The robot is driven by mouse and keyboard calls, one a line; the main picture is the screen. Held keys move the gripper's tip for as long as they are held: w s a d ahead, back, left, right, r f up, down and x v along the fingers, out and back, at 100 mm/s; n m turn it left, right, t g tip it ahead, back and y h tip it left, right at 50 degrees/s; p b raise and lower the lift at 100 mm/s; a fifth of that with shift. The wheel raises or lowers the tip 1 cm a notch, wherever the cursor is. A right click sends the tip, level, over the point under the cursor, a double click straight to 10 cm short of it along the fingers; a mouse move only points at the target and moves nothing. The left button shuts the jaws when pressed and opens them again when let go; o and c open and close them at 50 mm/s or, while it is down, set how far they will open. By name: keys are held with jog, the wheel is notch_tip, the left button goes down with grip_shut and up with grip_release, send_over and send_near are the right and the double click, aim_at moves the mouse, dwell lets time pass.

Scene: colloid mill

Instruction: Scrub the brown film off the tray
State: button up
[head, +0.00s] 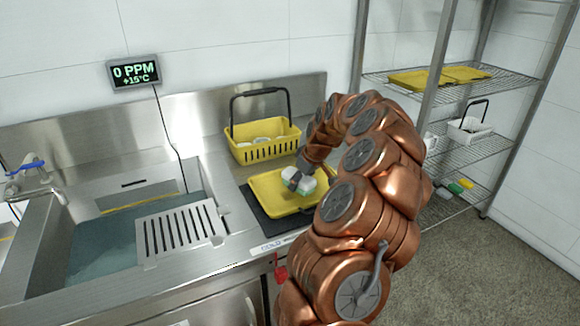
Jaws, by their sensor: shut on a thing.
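The yellow tray (266,203) lies on a dark mat (262,221) on the steel counter, right of the sink. My gripper (296,181) is over the tray's right part, shut on a white block-like thing with a bit of green, perhaps a sponge or brush (304,186). It appears to be at or just above the tray's surface; I cannot tell if it touches. My copper arm covers the tray's right side. I can make out no clear brown film on the part of the tray that shows.
A yellow basket (264,141) with white items stands behind the tray. The water-filled sink (105,250) with a slotted steel plate (181,231) is at left. A wire rack (450,90) at right holds yellow trays (438,77), a white basket (468,130) and small coloured blocks (455,187).

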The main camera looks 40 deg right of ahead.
aim_at(286, 190)
jog(key=a+b, duration=0.1)
jog(key=a, duration=0.1)
jog(key=w+a+b, duration=0.1)
jog(key=shift+w+a+f, duration=0.1)
jog(key=shift+w+a, duration=0.05)
jog(key=shift+a, duration=0.25)
jog(key=r, duration=0.3)
jog(key=shift+d+p, duration=0.2)
jog(key=shift+p, duration=0.15)
jog(key=shift+a+r, duration=0.15)
jog(key=shift+r, duration=0.55)
notch_tip(286, 190, up, 4)
jog(key=shift+r+p, duration=0.1)
jog(key=shift+p, duration=0.4)
